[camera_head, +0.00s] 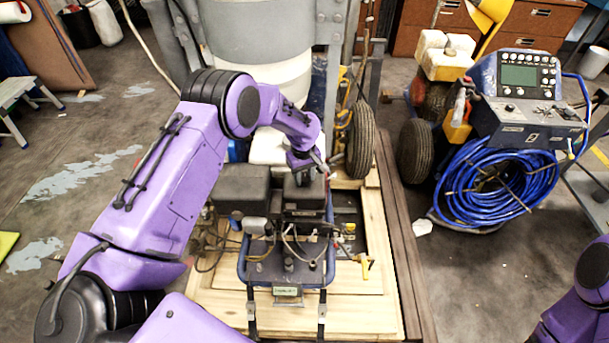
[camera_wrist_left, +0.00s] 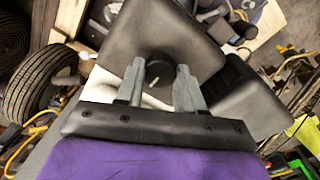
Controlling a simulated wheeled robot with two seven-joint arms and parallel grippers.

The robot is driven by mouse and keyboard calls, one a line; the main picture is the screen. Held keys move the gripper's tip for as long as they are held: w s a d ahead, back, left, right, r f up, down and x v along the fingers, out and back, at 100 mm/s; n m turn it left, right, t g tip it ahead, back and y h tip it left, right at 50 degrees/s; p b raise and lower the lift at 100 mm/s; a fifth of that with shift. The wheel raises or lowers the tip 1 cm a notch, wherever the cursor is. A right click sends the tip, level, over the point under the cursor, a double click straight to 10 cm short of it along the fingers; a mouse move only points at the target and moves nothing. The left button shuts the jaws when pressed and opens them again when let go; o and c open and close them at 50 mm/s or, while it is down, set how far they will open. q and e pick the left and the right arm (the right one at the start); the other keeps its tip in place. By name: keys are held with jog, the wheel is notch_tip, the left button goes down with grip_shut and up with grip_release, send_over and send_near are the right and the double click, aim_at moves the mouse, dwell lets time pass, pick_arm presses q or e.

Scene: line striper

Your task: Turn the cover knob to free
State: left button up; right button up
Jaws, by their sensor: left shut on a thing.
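The cover knob (camera_wrist_left: 158,68) is a dark round knob with a pale pointer line, on top of a dark grey cover (camera_wrist_left: 205,42) in the left wrist view. In the head view the cover (camera_head: 303,193) is the dark box at the right on the line striper (camera_head: 287,270). My left gripper (camera_head: 318,170) reaches down over this cover. In the left wrist view its two grey fingers (camera_wrist_left: 160,80) stand on either side of the knob, shut on it. The knob is hidden in the head view. My right gripper is out of view.
A second dark box (camera_head: 240,187) sits left of the cover. The striper stands on a wooden pallet (camera_head: 350,318). A grey machine frame and a tyre (camera_head: 361,140) rise close behind. A cart with a coiled blue hose (camera_head: 490,185) stands at the right.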

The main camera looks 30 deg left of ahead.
pick_arm(q)
jog(key=m, duration=0.8)
jog(key=shift+w+m, duration=0.1)
jog(key=shift+m, duration=0.2)
jog(key=m, duration=0.4)
jog(key=shift+b, duration=0.35)
jog(key=m, duration=0.5)
jog(key=shift+r+g, duration=0.1)
jog(key=shift+g, duration=0.2)
jog(key=shift+d, duration=0.1)
jog(key=o, duration=1)
jog(key=shift+o, duration=0.2)
jog(key=shift+b, duration=0.3)
